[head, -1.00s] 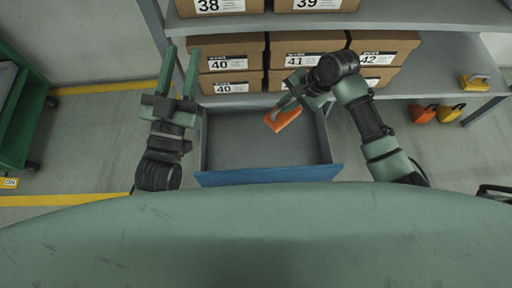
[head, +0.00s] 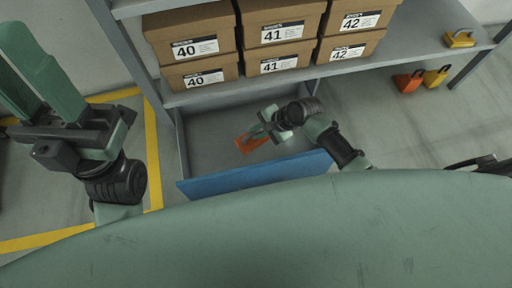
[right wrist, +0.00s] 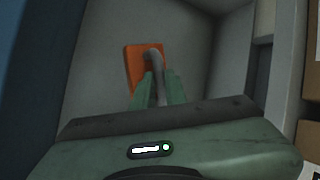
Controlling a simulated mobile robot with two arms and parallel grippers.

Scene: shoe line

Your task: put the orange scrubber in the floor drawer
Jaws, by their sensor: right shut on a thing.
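The orange scrubber (head: 249,144) is low inside the open floor drawer (head: 208,186), which has a blue front. My right gripper (head: 262,129) is shut on the scrubber's grey handle. In the right wrist view the orange scrubber (right wrist: 133,62) shows beyond the green fingers (right wrist: 158,88), with its grey handle between them. I cannot tell whether the scrubber touches the drawer floor. My left gripper (head: 40,85) is open and empty at the left of the head view, away from the drawer.
A grey shelf (head: 420,45) with several shoe boxes (head: 195,45) stands just behind and above the drawer. A yellow scrubber (head: 460,39) lies on the shelf at right. An orange one (head: 408,82) and a yellow one (head: 436,76) are below it.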

